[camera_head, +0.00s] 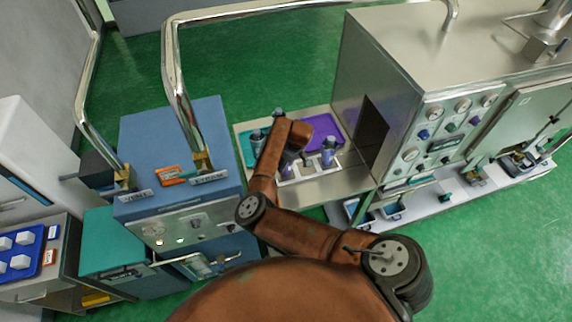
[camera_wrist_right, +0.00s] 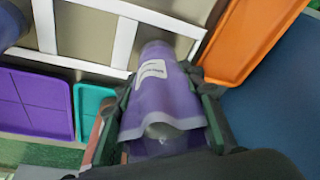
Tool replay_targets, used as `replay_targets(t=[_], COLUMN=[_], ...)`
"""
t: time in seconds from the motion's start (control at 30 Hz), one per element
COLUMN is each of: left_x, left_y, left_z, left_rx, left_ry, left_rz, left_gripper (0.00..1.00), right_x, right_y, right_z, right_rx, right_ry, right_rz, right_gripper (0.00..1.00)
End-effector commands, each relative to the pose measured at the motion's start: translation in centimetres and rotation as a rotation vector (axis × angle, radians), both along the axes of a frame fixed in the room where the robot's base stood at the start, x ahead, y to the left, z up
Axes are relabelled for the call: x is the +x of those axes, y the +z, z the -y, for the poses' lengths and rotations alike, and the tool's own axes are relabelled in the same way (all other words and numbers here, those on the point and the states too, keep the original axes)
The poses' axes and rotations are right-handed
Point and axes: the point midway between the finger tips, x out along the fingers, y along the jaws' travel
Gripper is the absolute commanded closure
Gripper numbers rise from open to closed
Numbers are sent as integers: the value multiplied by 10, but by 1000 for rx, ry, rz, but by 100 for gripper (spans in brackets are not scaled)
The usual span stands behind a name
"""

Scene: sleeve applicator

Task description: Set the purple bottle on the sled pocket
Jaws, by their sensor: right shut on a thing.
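The purple bottle (camera_wrist_right: 160,95), with a white label, is held between the fingers of my right gripper (camera_wrist_right: 162,82) in the right wrist view. The sled (camera_wrist_right: 122,42) is a white frame with open pockets beyond the bottle. The bottle's far end overlaps the frame's end pocket in this view; I cannot tell whether it touches. In the head view the sled (camera_head: 318,172) lies on the steel shelf, partly hidden by my right arm, which also hides most of the gripper. My left gripper is not in view.
Another bottle (camera_head: 328,150) stands at the sled's right side. An orange tray (camera_wrist_right: 255,35) shows in the wrist view. The steel machine (camera_head: 350,85) stands right, a blue cabinet (camera_head: 150,140) left.

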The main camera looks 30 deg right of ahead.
Motion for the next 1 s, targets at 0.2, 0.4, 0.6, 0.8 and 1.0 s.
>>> replay_targets(t=[0.2, 0.4, 0.6, 0.8, 1.0], left_x=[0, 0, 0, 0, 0], left_y=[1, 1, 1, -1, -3], left_z=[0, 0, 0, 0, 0], left_rx=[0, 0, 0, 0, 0], left_ry=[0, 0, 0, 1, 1], left_rz=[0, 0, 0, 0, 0], left_gripper=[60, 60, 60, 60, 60], right_x=[0, 0, 0, 0, -6], right_y=[-2, -2, -2, 0, 25], right_z=[1, 0, 0, 0, 3], right_rx=[-1, 0, 0, 0, -3], right_ry=[0, 0, 0, 0, -1], right_rz=[-1, 0, 0, 1, 2], right_gripper=[97, 51, 46, 46, 46])
